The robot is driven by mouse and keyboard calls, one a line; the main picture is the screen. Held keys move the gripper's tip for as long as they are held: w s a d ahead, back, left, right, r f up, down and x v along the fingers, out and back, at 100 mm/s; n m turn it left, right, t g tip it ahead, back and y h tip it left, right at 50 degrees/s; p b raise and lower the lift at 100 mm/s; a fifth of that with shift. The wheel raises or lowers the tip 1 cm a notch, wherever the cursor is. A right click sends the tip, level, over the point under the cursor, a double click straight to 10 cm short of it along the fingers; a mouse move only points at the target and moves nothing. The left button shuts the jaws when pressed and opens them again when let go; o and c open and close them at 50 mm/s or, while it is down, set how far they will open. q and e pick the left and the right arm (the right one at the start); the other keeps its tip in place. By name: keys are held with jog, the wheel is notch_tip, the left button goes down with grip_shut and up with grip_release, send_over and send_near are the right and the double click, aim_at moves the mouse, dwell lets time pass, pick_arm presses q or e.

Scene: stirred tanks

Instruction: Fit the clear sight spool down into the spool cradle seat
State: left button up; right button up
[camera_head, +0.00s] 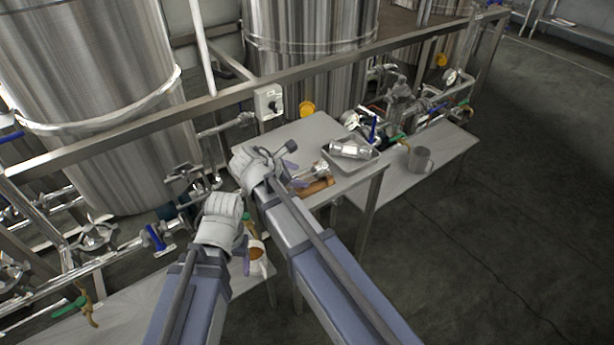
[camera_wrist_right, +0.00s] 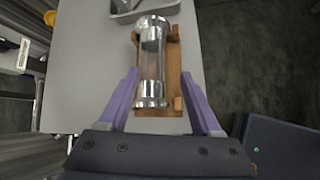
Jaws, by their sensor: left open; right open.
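The clear sight spool (camera_wrist_right: 152,60), a transparent tube with shiny metal end flanges, lies lengthwise over the wooden spool cradle (camera_wrist_right: 174,75) in the right wrist view. It sits a little left of the cradle's middle; I cannot tell whether it is fully down in the seat. My right gripper (camera_wrist_right: 160,76) is open, its purple fingers on either side of the spool's near end, apart from it. In the head view the cradle (camera_head: 317,188) and spool (camera_head: 322,169) are partly hidden by my right gripper (camera_head: 306,177). My left gripper (camera_head: 252,248) is open, low beside the table.
The grey table (camera_head: 312,130) holds a metal tray (camera_head: 372,163) with a shiny metal cylinder (camera_head: 350,149) behind the cradle. A metal mug (camera_head: 419,159) stands on a lower bench to the right. Pipes, valves and a rail run behind, before large steel tanks (camera_head: 85,90).

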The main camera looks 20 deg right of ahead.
aim_at(302, 175)
jog(key=shift+w+a+r+n, duration=0.25)
jog(key=shift+w+n, duration=0.15)
jog(key=shift+b+x, duration=0.95)
jog(key=shift+x, duration=0.3)
jog(key=shift+d+f, duration=0.1)
jog(key=shift+w+d+f+b, duration=0.2)
jog(key=shift+w+f+b, duration=0.05)
jog(key=shift+f+b, duration=0.25)
jog(key=b+x, duration=0.3)
jog(key=x, duration=0.1)
jog(key=shift+w+a, duration=0.1)
jog(key=shift+w, duration=0.05)
jog(key=shift+c, duration=0.3)
grip_shut()
